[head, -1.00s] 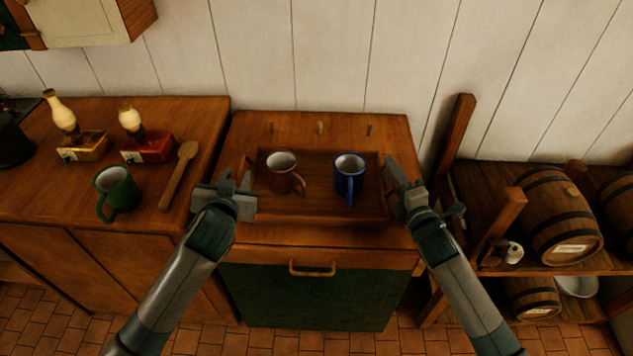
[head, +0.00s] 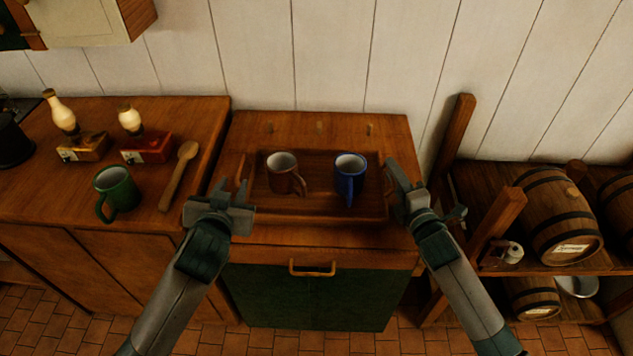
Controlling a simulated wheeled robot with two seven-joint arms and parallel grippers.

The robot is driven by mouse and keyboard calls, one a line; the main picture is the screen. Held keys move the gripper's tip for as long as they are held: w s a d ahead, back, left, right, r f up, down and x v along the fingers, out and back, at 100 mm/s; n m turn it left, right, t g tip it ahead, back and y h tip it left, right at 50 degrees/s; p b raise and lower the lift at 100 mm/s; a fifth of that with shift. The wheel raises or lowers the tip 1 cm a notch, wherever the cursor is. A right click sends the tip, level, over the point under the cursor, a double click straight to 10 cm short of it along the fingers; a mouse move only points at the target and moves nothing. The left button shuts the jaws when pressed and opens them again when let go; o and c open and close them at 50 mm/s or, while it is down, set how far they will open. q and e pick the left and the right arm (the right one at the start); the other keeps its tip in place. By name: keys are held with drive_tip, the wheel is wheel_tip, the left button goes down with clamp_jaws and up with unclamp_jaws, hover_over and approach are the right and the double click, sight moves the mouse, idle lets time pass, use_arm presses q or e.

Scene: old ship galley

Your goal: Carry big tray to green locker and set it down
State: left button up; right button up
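The big wooden tray (head: 320,211) rests on top of the green-fronted locker (head: 310,300). A brown-red mug (head: 283,178) and a blue mug (head: 349,182) stand upright in it. My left gripper (head: 233,190) is at the tray's left end, just in front of the left handle (head: 241,168); its fingers look apart with nothing clear between them. My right gripper (head: 402,180) is close against the tray's right end. It hides the handle there, and its finger gap is unclear.
The left counter (head: 60,200) holds a green mug (head: 117,194), a wooden spoon (head: 179,176) and two lamps, one on a red base (head: 148,148). Pegs (head: 320,128) stand behind the tray. A rack with barrels (head: 557,215) and a slanted post (head: 457,135) is on the right.

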drive_tip(key=v, duration=1.1)
drive_tip(key=shift+s+d, duration=0.1)
drive_tip(key=shift+s, duration=0.1)
drive_tip(key=shift+s, duration=0.1)
